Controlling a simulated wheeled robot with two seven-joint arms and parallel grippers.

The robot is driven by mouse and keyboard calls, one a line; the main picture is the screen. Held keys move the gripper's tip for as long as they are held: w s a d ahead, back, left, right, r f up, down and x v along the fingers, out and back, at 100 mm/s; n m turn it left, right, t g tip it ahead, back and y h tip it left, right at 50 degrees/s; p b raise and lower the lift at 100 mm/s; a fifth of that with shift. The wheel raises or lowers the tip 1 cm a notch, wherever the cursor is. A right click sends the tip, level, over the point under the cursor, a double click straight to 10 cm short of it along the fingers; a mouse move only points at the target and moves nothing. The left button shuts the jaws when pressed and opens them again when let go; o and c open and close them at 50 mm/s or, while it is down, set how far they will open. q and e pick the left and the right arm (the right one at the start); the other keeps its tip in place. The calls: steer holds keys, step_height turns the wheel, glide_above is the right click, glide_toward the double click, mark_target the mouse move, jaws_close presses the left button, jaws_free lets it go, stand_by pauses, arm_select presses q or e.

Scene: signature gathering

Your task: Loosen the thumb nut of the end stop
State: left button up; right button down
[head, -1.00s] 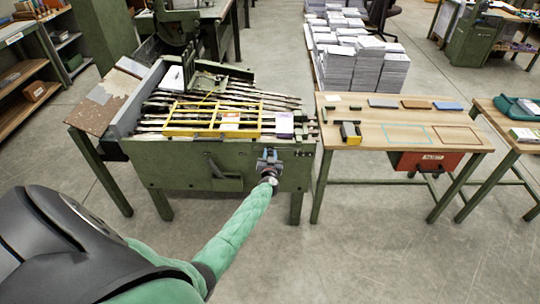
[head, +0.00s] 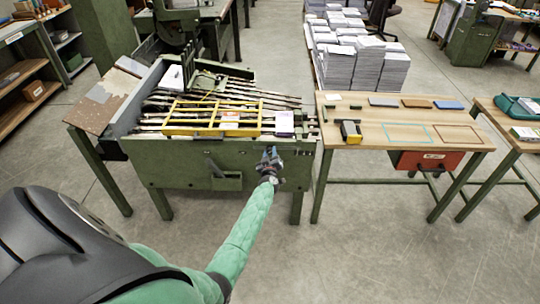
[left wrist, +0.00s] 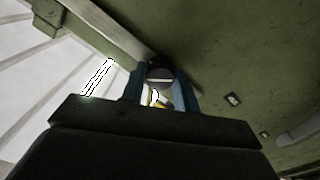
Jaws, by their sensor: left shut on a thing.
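My left gripper (head: 269,157) is at the right end of the green machine's front (head: 215,165), just below its top edge. In the left wrist view its two blue fingers (left wrist: 160,88) stand either side of a dark round knob (left wrist: 160,73) with a pale line across it, which looks like the thumb nut. The gripper is shut on this knob. In the head view the gripper hides the nut, and I cannot make out the end stop clearly. My right gripper is not in view.
A yellow frame (head: 213,117) lies across the bars on the machine bed. A wooden table (head: 400,137) with a yellow-and-black block (head: 351,131) stands close on the right. Paper stacks (head: 353,66) stand behind. The floor in front is clear.

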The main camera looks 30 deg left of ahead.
arm_select(q)
steer(key=n+b, duration=0.3)
steer(key=n, duration=0.6)
steer(key=shift+f+b, duration=0.1)
steer(key=shift+b, duration=0.3)
steer(key=shift+n, duration=0.6)
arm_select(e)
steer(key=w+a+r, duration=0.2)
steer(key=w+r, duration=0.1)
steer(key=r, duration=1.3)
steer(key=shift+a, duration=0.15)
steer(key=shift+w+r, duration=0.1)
arm_select(q)
steer(key=o, duration=1)
steer(key=shift+c, duration=0.2)
steer(key=shift+s, duration=0.1)
